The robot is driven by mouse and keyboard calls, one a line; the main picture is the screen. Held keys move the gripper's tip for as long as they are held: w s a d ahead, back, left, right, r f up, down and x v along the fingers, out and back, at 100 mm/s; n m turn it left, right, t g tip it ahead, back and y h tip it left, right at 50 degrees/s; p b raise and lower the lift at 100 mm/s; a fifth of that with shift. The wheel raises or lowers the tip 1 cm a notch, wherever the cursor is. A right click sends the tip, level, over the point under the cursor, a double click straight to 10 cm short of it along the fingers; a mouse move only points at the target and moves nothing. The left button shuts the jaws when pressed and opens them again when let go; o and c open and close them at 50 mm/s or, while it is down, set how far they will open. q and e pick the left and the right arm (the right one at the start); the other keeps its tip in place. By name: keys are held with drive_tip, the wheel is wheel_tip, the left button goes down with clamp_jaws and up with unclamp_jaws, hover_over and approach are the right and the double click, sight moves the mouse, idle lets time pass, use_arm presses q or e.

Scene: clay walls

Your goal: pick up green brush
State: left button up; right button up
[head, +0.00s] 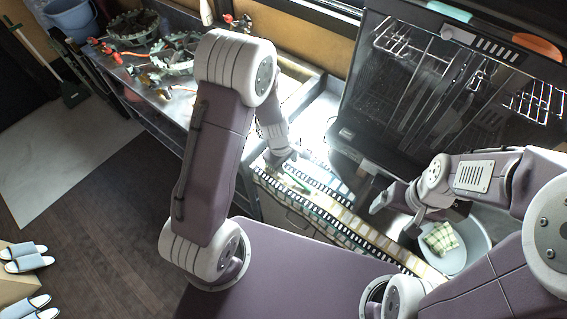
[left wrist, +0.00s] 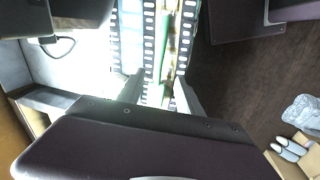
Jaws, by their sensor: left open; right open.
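The green brush (left wrist: 165,45) is a thin green stick with a paler, brownish stretch, lying on a black-and-white patterned strip. In the head view the brush (head: 297,184) is small and partly hidden by my left gripper (head: 284,163). In the left wrist view my left gripper (left wrist: 160,96) is open and empty, its two fingers reaching toward the brush's near end, with the brush lined up between them. I cannot tell whether they touch it. My right gripper (head: 395,216) is open and empty, to the right, beside a pale basin (head: 476,243).
A greenish checked cloth (head: 440,238) lies in the basin. A dark dish rack cabinet (head: 400,100) stands behind on the right. The counter (head: 185,108) at the back left holds clutter. A blue bucket (head: 72,18) and slippers (head: 27,262) are at the left. The dark floor (head: 110,215) between is clear.

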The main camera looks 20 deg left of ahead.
sight(290, 174)
use_arm(q)
drive_tip(key=shift+n, duration=0.4)
drive_tip(key=b+x, duration=0.3)
drive_tip(key=x, duration=0.2)
drive_tip(key=shift+w+f, duration=0.15)
drive_tip(key=shift+f, duration=0.05)
drive_tip(key=b+x, duration=0.3)
drive_tip(key=x, duration=0.1)
drive_tip(key=shift+f, duration=0.5)
drive_tip(key=shift+w+r, duration=0.1)
drive_tip(key=shift+r, duration=0.1)
clamp_jaws()
